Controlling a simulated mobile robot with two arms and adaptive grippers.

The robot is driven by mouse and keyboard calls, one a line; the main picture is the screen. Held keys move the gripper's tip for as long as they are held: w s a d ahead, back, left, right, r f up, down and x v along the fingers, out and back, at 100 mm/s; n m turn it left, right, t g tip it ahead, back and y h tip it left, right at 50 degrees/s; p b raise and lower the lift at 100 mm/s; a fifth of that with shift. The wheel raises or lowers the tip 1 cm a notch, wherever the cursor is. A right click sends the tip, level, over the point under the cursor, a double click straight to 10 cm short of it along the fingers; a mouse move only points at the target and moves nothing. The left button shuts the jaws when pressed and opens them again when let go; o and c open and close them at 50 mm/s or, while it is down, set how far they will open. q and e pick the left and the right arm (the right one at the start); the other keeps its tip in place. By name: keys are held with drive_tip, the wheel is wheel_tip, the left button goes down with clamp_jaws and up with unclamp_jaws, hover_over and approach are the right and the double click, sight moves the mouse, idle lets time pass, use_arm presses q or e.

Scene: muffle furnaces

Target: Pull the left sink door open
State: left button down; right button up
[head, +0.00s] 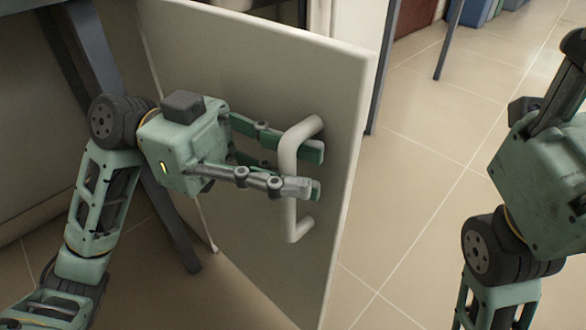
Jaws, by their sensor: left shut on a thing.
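The sink door (265,85) is a pale panel in the middle of the head view, swung out from the cabinet at an angle. A white bar handle (289,185) stands upright near its right edge. My left gripper (312,172) is at the handle, with its fingers on either side of the bar, shut on it.
A dark metal table leg (165,215) stands left of the door, behind my left arm. Tiled floor (430,180) lies open to the right of the door. Blue bins (478,12) and another leg (449,40) are at the far top right.

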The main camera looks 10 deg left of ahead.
use_arm(q)
drive_tip(key=shift+w+r, duration=0.15)
drive_tip(key=shift+w, duration=0.05)
drive_tip(key=c, duration=1.7)
unclamp_jaws()
drive_tip(key=shift+a, duration=0.1)
drive_tip(key=shift+c, duration=0.2)
drive_tip(key=v, duration=1.2)
drive_tip(key=shift+s, duration=0.1)
